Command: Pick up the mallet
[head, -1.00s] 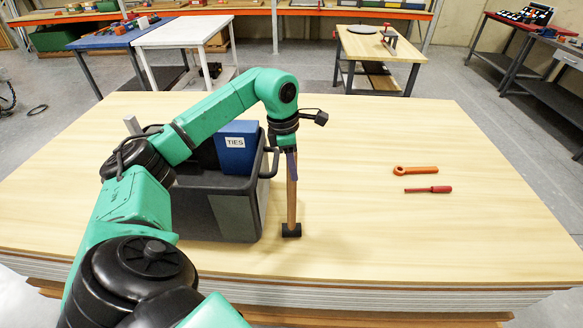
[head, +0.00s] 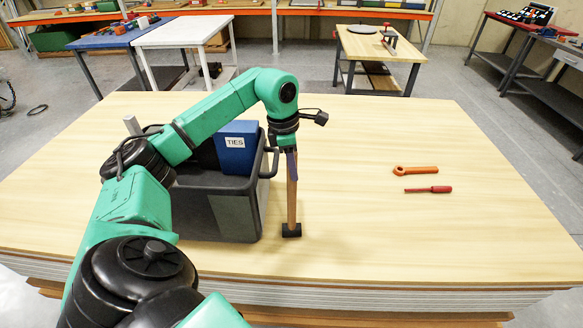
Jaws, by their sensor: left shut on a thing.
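The mallet (head: 292,205) has a wooden handle and a black head. It stands upright, head down, at the right side of the black tote, with its head at or just above the wooden table top; I cannot tell which. My left gripper (head: 291,153) comes down from above and is shut on the upper end of the mallet's handle. The fingers are small and partly hidden by the wrist. My right gripper is not in view.
The black tote (head: 255,215) holds a blue box (head: 238,147) labelled TIES. An orange wrench (head: 415,171) and a red screwdriver (head: 428,189) lie at the right on the wooden table top (head: 400,235). The table is clear between them and the mallet.

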